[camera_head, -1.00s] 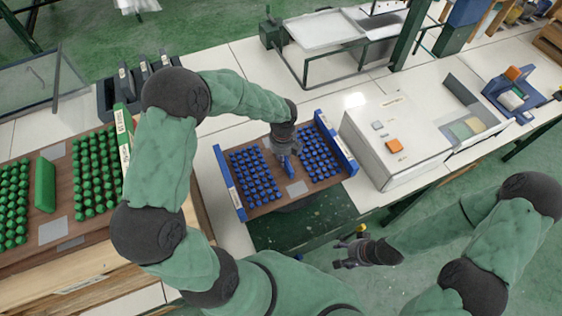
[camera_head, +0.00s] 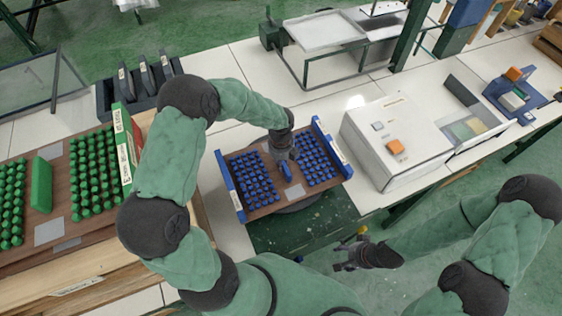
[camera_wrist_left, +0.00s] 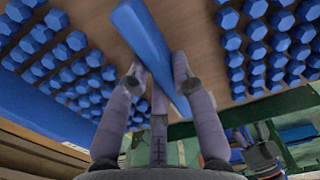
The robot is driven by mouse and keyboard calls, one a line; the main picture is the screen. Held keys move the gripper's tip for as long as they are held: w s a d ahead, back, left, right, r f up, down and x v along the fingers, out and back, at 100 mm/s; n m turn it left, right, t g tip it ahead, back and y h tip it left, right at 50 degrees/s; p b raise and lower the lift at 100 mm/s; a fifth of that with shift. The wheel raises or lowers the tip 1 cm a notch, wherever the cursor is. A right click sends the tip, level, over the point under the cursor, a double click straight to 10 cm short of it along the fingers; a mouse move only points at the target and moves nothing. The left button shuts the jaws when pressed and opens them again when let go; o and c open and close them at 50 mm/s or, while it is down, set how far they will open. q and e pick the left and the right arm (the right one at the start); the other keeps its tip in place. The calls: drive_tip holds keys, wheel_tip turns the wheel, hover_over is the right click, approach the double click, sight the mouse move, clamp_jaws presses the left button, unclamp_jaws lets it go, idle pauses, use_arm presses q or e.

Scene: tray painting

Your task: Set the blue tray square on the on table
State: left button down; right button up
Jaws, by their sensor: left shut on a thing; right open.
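The blue tray (camera_head: 229,187) has blue end walls, a brown floor, rows of blue pegs and a blue middle handle. In the head view it is at the white table (camera_head: 222,137), its front part over the front edge and turned slightly from the edge line. I cannot tell whether its underside touches the table. My left gripper (camera_head: 285,163) is shut on the handle; in the left wrist view the fingers (camera_wrist_left: 158,78) straddle the handle (camera_wrist_left: 147,38). My right gripper (camera_head: 343,262) is open and empty, over the floor in front of the table.
A white machine with an orange button (camera_head: 395,146) stands close to the tray's right. A brown tray of green pegs (camera_head: 70,228) is on the left. Dark holders (camera_head: 138,85) and a metal tray stand (camera_head: 325,31) are behind. Bare table shows behind the blue tray.

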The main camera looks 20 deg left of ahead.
use_arm(q)
drive_tip(key=c, duration=1.1)
unclamp_jaws()
drive_tip(key=shift+o, duration=0.2)
wheel_tip(320, 180, up, 12)
drive_tip(key=p, duration=0.2)
